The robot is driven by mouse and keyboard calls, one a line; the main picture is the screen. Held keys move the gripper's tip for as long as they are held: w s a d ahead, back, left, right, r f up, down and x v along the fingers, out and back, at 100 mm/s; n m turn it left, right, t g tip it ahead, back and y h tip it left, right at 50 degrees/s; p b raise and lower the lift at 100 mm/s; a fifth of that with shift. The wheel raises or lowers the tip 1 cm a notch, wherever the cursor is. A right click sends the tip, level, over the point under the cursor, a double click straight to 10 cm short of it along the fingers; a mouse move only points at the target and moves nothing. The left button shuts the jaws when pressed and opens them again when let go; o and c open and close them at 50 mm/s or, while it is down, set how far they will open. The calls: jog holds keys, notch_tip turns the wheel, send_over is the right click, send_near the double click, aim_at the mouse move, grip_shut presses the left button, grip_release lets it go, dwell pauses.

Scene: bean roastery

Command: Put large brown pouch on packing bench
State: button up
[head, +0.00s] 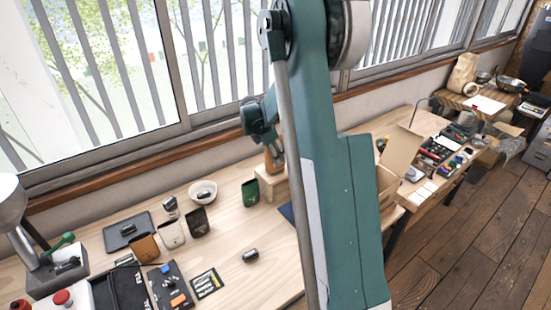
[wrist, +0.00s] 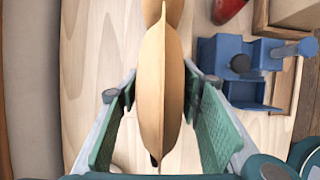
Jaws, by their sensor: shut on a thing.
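A large tan-brown pouch (wrist: 152,80) stands edge-on between the green finger pads of my gripper (wrist: 160,98) in the wrist view. My gripper is shut on it. The pouch is upright over a pale wood surface; I cannot tell whether its base touches that surface. In the head view my gripper (head: 266,140) is partly hidden behind my arm, and an orange-brown piece, probably the pouch (head: 273,158), shows just below it. The long pale wood bench (head: 235,280) runs along the windows. A second wooden table (head: 428,122) stands at right; I cannot tell which is the packing bench.
A smaller brown pouch (head: 145,248), a white pouch (head: 171,234), a black pouch (head: 197,223) and a green pouch (head: 250,192) stand on the bench. A white bowl (head: 203,192) is behind them. An open cardboard box (head: 400,152) stands at right. A blue device (wrist: 235,65) is beside the held pouch.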

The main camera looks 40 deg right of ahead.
jog(key=shift+f, duration=0.55)
jog(key=shift+f, duration=0.2)
jog(key=o, duration=1)
jog(key=shift+r, duration=0.15)
jog(key=shift+r, duration=0.1)
jog(key=v, duration=1.2)
